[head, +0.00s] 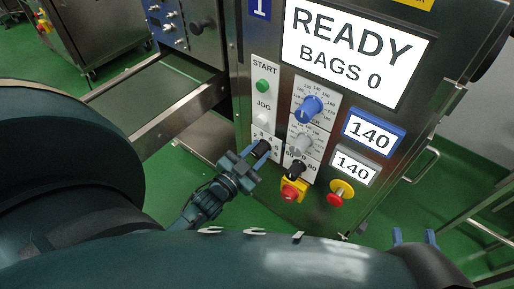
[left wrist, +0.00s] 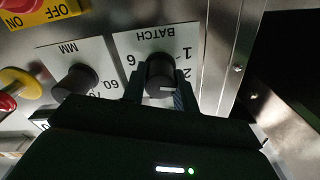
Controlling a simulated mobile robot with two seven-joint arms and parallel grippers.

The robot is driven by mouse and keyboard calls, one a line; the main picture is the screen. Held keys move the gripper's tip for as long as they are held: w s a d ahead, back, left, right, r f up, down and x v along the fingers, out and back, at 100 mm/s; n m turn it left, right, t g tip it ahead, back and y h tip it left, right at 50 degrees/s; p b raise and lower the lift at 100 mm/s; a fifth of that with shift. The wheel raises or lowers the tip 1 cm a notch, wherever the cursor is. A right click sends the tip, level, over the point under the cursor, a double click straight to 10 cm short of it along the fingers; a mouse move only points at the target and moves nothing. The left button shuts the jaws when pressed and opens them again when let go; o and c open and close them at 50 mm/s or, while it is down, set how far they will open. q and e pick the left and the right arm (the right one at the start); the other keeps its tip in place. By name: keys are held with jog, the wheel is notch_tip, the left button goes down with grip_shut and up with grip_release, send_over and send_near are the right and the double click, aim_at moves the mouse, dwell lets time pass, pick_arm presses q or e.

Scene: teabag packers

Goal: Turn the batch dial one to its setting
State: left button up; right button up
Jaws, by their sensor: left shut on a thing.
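The batch dial (left wrist: 160,72) is a dark round knob on a white plate marked BATCH, with 1, 2 and 6 readable, upside down in the left wrist view. A short white mark shows on the knob; the number it points at is unclear. My left gripper (left wrist: 160,93) has one finger on each side of the knob and is shut on it. In the head view my left gripper (head: 256,155) is at the lower left of the control panel, covering most of the dial. My right gripper (head: 414,237) is at the lower right, fingers apart and empty, away from the panel.
The dark MM dial (left wrist: 76,80) sits beside the batch dial. Above are the green start button (head: 262,86), blue knob (head: 309,109) and READY screen (head: 354,53). A yellow-based red switch (head: 292,190) and red stop button (head: 336,198) are close by on the right.

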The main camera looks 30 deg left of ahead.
pick_arm(q)
jog(key=shift+m+p, duration=0.3)
jog(key=shift+m, duration=0.5)
pick_arm(e)
jog(key=shift+d+r+g+h, duration=0.1)
jog(key=shift+d+g+h, duration=0.05)
jog(key=shift+g+h, duration=0.15)
pick_arm(q)
jog(key=o, duration=1)
jog(key=shift+s, duration=0.1)
jog(key=s+p, duration=0.1)
jog(key=s, duration=0.7)
jog(key=s+a+p, duration=0.1)
jog(key=s, duration=0.4)
jog(key=shift+p, duration=0.3)
pick_arm(e)
jog(key=shift+s+d+m+g+h, duration=0.1)
jog(key=shift+d+m+g+h, duration=0.35)
jog(key=shift+m+g, duration=0.35)
jog(key=shift+a, duration=0.1)
